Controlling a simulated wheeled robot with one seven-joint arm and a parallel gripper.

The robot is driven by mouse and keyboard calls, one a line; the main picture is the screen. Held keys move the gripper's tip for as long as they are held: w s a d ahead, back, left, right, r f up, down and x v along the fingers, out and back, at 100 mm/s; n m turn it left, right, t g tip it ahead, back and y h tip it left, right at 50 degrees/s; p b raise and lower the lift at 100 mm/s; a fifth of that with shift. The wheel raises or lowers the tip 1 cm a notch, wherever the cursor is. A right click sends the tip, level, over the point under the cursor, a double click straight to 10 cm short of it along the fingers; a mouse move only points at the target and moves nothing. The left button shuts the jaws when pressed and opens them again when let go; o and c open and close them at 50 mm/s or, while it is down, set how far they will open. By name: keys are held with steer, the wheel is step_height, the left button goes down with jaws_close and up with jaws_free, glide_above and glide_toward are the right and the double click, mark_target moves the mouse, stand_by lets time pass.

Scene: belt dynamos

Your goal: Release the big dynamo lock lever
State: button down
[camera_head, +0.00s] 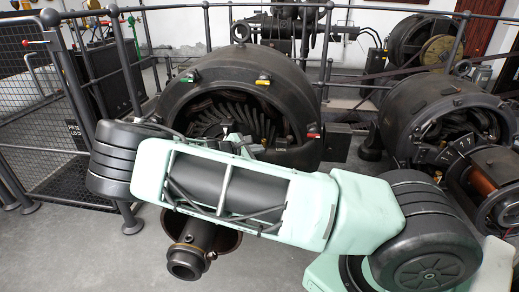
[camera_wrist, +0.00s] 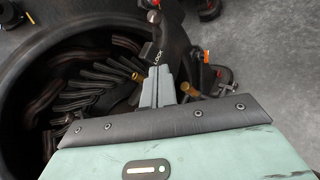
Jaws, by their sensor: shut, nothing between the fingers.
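The big dynamo (camera_head: 235,85) is a dark round housing with curved coils inside, behind my arm in the head view. Its rim and coils also show in the wrist view (camera_wrist: 60,20). A dark piece marked LOCK (camera_wrist: 155,54) shows there, just beyond my fingertips; I take it for the lock lever. My gripper (camera_wrist: 158,72) is shut, its grey fingers together and empty. The tips appear very close to the marked piece; I cannot tell whether they touch.
Green (camera_head: 193,75), yellow (camera_head: 263,79) and red (camera_head: 313,135) fittings sit on the dynamo's rim. A smaller dynamo (camera_head: 440,110) stands at the right. Dark railings (camera_head: 120,60) run at the left and behind. Grey floor (camera_head: 60,250) is clear at the front left.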

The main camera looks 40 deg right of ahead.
mark_target(290, 140)
steer(key=s+d+f+b, duration=0.1)
steer(key=d, duration=0.9)
steer(key=shift+d+b, duration=0.2)
steer(key=shift+b, duration=0.2)
steer(key=shift+f, duration=0.1)
